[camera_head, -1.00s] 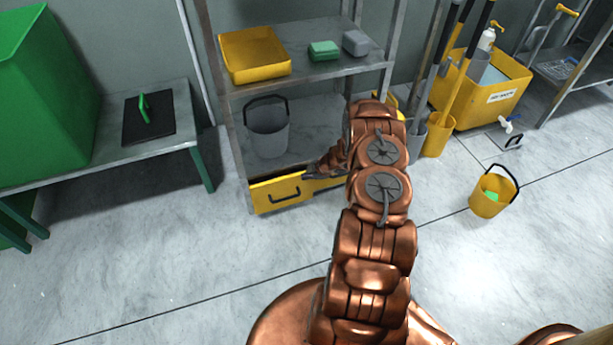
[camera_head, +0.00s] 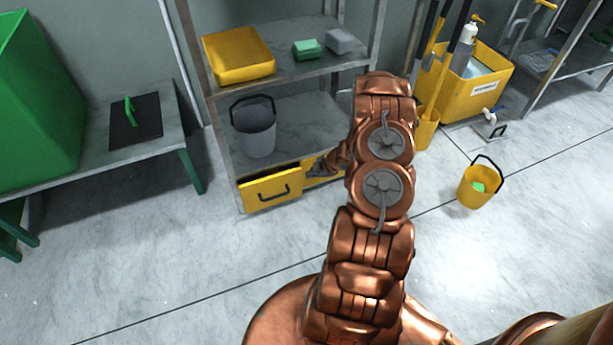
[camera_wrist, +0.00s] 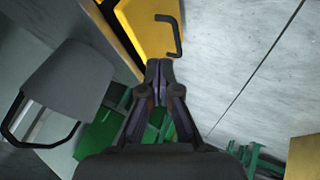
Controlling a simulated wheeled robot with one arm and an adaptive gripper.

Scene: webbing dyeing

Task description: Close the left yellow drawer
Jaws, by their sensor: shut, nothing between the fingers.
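The left yellow drawer (camera_head: 256,194) is at the bottom of the metal shelf unit, with a black handle (camera_head: 273,193) on its front. It stands partly out; a narrow dark gap shows behind its front. It also shows in the wrist view (camera_wrist: 143,28), just beyond the fingertips. My gripper (camera_head: 314,170) is shut and empty, beside the upper right end of the drawer front. In the wrist view the closed fingertips (camera_wrist: 160,66) are close to the yellow front; I cannot tell whether they touch it.
A grey bucket (camera_head: 257,140) stands on the shelf above the drawer. A yellow tray (camera_head: 238,70) is on the upper shelf. A small yellow bucket (camera_head: 475,193) stands on the floor at right. The floor before the drawer is clear.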

